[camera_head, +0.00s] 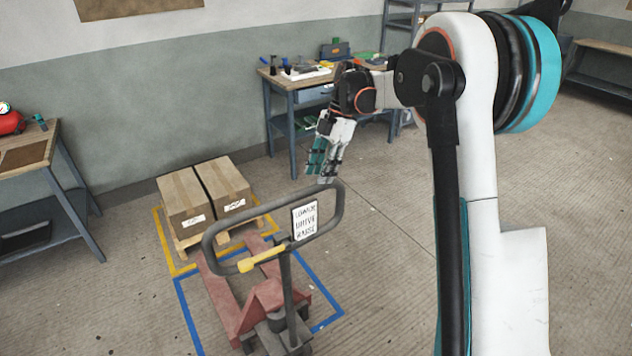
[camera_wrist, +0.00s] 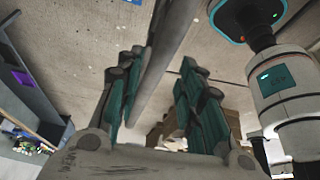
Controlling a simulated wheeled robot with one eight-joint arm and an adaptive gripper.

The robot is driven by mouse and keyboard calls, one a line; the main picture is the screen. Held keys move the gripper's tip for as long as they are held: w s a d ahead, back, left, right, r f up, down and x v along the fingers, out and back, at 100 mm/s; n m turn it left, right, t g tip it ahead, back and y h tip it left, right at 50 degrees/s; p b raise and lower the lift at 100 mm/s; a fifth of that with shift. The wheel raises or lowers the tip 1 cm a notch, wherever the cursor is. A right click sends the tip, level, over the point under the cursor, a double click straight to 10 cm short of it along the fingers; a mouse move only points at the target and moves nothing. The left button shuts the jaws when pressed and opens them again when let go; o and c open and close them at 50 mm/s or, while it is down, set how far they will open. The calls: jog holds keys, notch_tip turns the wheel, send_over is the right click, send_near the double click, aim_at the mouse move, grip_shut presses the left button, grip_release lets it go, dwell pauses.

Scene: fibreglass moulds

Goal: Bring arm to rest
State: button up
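My gripper (camera_head: 325,160) hangs from my raised arm in the head view, fingers pointing down, just above the far right end of the pallet truck's handle loop. In the wrist view my gripper (camera_wrist: 150,95) shows two teal-padded fingers well apart, with a visible gap and nothing held between them. A grey bar passes behind the fingers in that view; I cannot tell whether it touches them. My arm's upper links fill the right of the head view.
A red pallet truck (camera_head: 236,300) with a dark handle stands below my gripper. Two cartons (camera_head: 188,200) sit on a pallet behind it. A workbench (camera_head: 290,82) with tools is at the back, and another table (camera_head: 62,185) at left. Floor is clear right of the truck.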

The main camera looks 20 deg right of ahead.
jog(key=shift+d+r, duration=0.1)
jog(key=shift+r, duration=0.15)
jog(key=shift+s+r, duration=0.1)
jog(key=shift+s, duration=0.05)
jog(key=s+a+r+m+t+h+b, duration=0.1)
jog(key=s+a+r+m+t+b, duration=0.1)
jog(key=s+m, duration=0.5)
jog(key=s+a+r+m+t+h+b, duration=0.1)
jog(key=s+r+m+t+b, duration=0.2)
jog(key=s, duration=0.6)
jog(key=s+f+m+t+h+b, duration=0.1)
jog(key=s+f+m+t+b, duration=0.1)
jog(key=s+f+m, duration=0.3)
jog(key=s+f+m+t+h+b, duration=0.1)
jog(key=s+f+m+b, duration=0.1)
jog(key=s+f+m, duration=0.2)
jog(key=s+m, duration=0.3)
jog(key=s, duration=0.3)
jog(key=shift+s+a+f+t, duration=0.2)
jog(key=shift+s+f+t, duration=0.2)
